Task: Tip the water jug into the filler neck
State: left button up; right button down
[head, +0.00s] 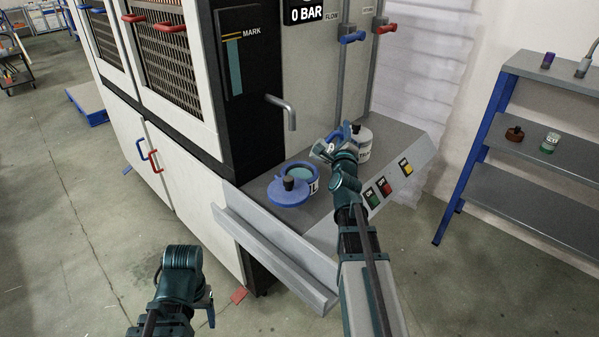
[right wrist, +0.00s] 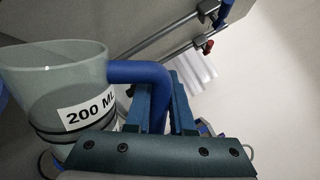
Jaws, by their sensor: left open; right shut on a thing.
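The water jug (right wrist: 55,75) is grey and see-through, labelled 200 ML, with a blue handle (right wrist: 150,75). My right gripper (head: 332,145) is shut on that handle; its fingers also show in the right wrist view (right wrist: 170,108). In the head view the jug is mostly hidden by the gripper, so its exact tilt and its water are hard to tell. My left gripper (head: 208,303) is open and empty, low at the left.
Pipes with a blue valve (head: 353,37) and a red valve (head: 386,28) rise behind. A shelf rack (head: 530,180) stands at the right.

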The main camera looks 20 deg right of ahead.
jog(key=d+m, duration=0.1)
jog(key=m, duration=0.2)
jog(key=shift+s+d+f+m+g, duration=0.1)
jog(key=shift+s+d+m+g, duration=0.2)
jog(key=shift+s+d+g, duration=0.1)
jog(key=shift+s+d+f+m+h, duration=0.1)
jog(key=shift+s+d+m+h, duration=0.15)
jog(key=shift+d+m, duration=0.3)
pick_arm(q)
jog(key=shift+f+b, duration=0.25)
jog(key=shift+b, duration=0.3)
pick_arm(e)
jog(key=s+d+f+m+g, duration=0.1)
jog(key=s+d+f+m, duration=0.1)
jog(key=d+m, duration=0.3)
jog(key=shift+f+m+g, duration=0.3)
jog(key=shift+f+m, duration=0.45)
jog(key=shift+m, duration=0.3)
jog(key=shift+d, duration=0.1)
